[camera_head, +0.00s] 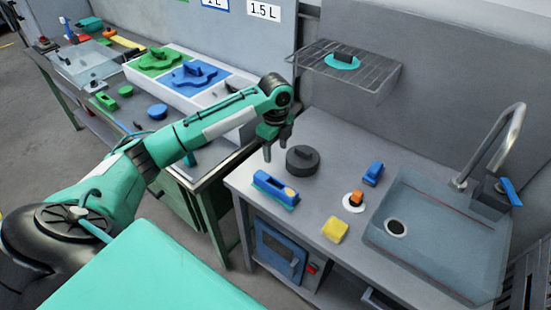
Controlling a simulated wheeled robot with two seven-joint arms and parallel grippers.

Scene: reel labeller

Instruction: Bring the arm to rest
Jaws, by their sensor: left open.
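My left arm (190,135) comes in from the left and reaches out over the gap between two benches, to the left edge of the sink counter. My left gripper (275,152) hangs at its end, pointing down, open and empty. It is just left of a dark round object (302,160) on the counter; I cannot tell how high it is above the surface. A blue block-like tool (275,189) lies below it in the picture. My right gripper is not in view.
The counter (310,225) also bears a yellow sponge (335,230), a small orange-topped item (354,200), a blue item (373,173) and a sink (430,235) with a tap (495,145). A wire shelf (375,82) hangs above. A white tray (220,100) is on the left bench.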

